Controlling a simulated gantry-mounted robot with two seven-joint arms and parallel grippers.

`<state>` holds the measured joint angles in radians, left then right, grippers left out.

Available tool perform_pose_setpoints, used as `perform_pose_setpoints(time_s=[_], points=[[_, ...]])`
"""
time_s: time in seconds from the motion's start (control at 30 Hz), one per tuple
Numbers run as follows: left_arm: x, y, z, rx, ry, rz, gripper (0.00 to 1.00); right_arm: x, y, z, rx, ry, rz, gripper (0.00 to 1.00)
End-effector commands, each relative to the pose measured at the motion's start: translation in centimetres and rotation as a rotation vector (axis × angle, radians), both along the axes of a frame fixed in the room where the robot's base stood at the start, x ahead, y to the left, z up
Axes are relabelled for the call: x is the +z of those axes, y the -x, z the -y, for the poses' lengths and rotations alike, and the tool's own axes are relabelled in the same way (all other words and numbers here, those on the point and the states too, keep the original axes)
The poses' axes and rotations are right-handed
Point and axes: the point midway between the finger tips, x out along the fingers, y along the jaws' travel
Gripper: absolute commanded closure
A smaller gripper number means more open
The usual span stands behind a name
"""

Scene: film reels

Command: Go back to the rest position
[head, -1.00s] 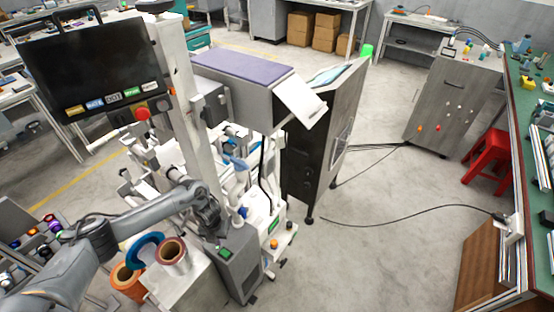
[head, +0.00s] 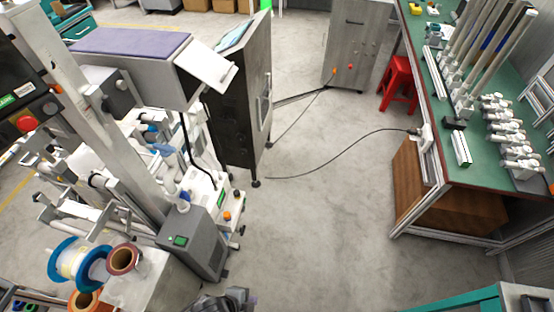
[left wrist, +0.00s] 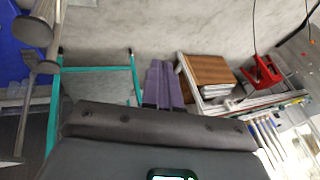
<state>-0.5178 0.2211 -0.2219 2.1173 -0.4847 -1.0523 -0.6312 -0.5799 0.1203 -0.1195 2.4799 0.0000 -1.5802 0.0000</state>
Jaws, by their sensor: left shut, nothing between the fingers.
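My left gripper (left wrist: 162,82) shows in the left wrist view as two purple fingers side by side, shut and empty. They point out over the bare grey floor. In the head view only a dark piece of my left arm shows at the bottom edge, left of centre. My right gripper is in neither view. Film reels sit at the lower left of the head view: a blue-rimmed one with cream film (head: 76,262), a brown one (head: 124,259) and an orange one (head: 85,300), partly cut off. My left gripper is apart from them.
The white reel machine (head: 140,165) and a dark cabinet (head: 240,120) stand at the left. A green-topped workbench (head: 475,165) with several upright rods runs along the right. A red stool (head: 398,82) stands beside it. A black cable (head: 345,155) crosses the otherwise clear floor.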

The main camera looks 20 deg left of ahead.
Motion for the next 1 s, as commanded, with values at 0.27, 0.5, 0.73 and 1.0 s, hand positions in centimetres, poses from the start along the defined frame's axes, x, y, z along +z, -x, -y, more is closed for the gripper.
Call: perform_pose_setpoints(time_s=[0.27, 0.5, 0.73, 1.0], points=[[10.9, -1.2, -8.1, 0.867, 0.141, -0.108, 1.00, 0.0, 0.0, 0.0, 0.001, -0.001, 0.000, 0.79], [14.5, 1.1, -9.7, 1.217, 0.191, -0.257, 1.00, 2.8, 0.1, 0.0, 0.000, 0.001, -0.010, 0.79], [20.7, 1.0, -9.6, 1.212, 0.189, -0.257, 1.00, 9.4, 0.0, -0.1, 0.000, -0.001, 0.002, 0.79], [30.1, 1.0, -9.6, 1.209, 0.189, -0.256, 1.00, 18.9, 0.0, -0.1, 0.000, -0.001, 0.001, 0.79]])
